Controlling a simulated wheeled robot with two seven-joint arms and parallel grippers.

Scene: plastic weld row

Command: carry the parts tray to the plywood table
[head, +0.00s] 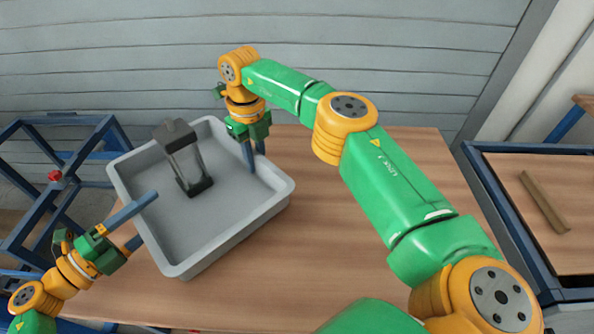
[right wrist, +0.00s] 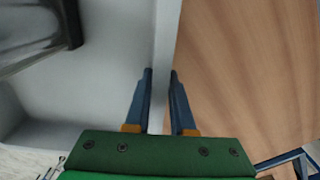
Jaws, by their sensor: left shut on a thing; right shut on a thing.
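The parts tray (head: 215,245) is a grey, open, shallow box in the left half of the head view, over a wood-topped table (head: 330,225). I cannot tell whether its bottom touches the tabletop. My left gripper (head: 147,214) is shut on its left wall, one finger reaching inside. My right gripper (head: 254,153) is shut on its far right wall. In the right wrist view the tray wall (right wrist: 161,75) runs between my right fingers (right wrist: 161,76). A dark part (head: 196,186) with two metallic posts and a block stands inside the tray.
A blue-framed table or bench with a wooden top (head: 505,190) stands at the right, with a wooden strip (head: 545,202) on it. A blue metal frame (head: 35,190) with a red knob (head: 55,176) stands at the left. The wood top right of the tray looks clear.

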